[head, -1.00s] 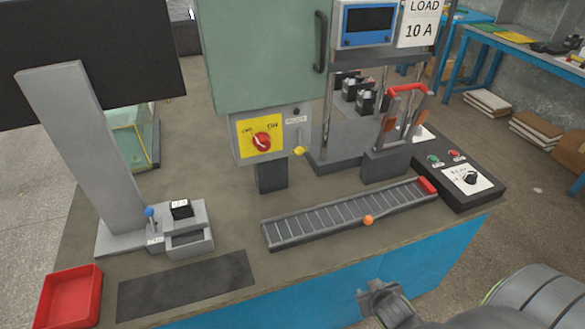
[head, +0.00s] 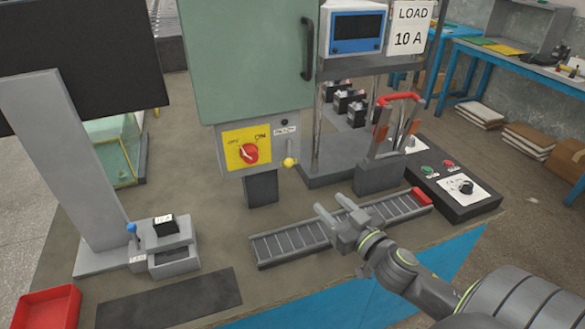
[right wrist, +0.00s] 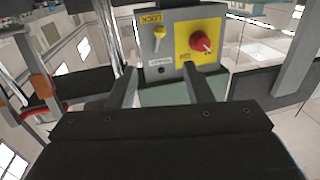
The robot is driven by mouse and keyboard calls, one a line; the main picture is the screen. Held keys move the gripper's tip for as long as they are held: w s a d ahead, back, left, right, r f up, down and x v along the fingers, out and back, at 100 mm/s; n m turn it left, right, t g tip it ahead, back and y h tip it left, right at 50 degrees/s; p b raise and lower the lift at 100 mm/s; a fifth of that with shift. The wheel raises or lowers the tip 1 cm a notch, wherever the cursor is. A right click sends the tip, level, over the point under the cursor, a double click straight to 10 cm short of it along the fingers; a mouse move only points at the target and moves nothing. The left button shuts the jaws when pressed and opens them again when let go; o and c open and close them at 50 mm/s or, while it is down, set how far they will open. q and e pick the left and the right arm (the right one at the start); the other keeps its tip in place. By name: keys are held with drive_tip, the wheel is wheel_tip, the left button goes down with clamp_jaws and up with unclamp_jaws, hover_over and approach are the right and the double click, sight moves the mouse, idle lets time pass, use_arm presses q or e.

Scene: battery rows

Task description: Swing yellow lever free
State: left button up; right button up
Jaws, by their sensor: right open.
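The yellow lever (head: 289,162) has a round yellow knob and hangs at the right side of the grey switch box under the green cabinet. In the right wrist view the yellow lever (right wrist: 159,33) shows beside a label reading LOCK. My right gripper (head: 330,204) is open and empty, above the roller track in front of the box. It is apart from the lever. In the right wrist view its fingers (right wrist: 162,85) frame the lower part of the switch panel. My left gripper is not in view.
A red rotary switch (head: 249,153) on a yellow plate is left of the lever. The roller track (head: 290,241) lies below my right gripper. A red-handled frame (head: 399,98) and control box (head: 462,190) stand to the right. A small grey fixture (head: 172,241) is at left.

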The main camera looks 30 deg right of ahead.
sight(291, 165)
drive_tip(key=w+p, duration=0.1)
drive_tip(key=w, duration=0.4)
drive_tip(key=w+p, duration=0.1)
drive_tip(key=w, duration=0.5)
drive_tip(key=w+p, duration=0.1)
drive_tip(key=w, duration=0.5)
drive_tip(key=shift+w+d+p, duration=0.1)
drive_tip(key=shift+d+p, duration=0.25)
drive_tip(key=shift+p, duration=0.05)
drive_tip(key=c, duration=1)
drive_tip(key=d+n+p, duration=0.1)
drive_tip(key=n+p, duration=0.1)
drive_tip(key=p, duration=0.1)
drive_tip(key=shift+d, duration=0.1)
drive_tip(key=o, duration=1)
drive_tip(key=shift+s, duration=0.2)
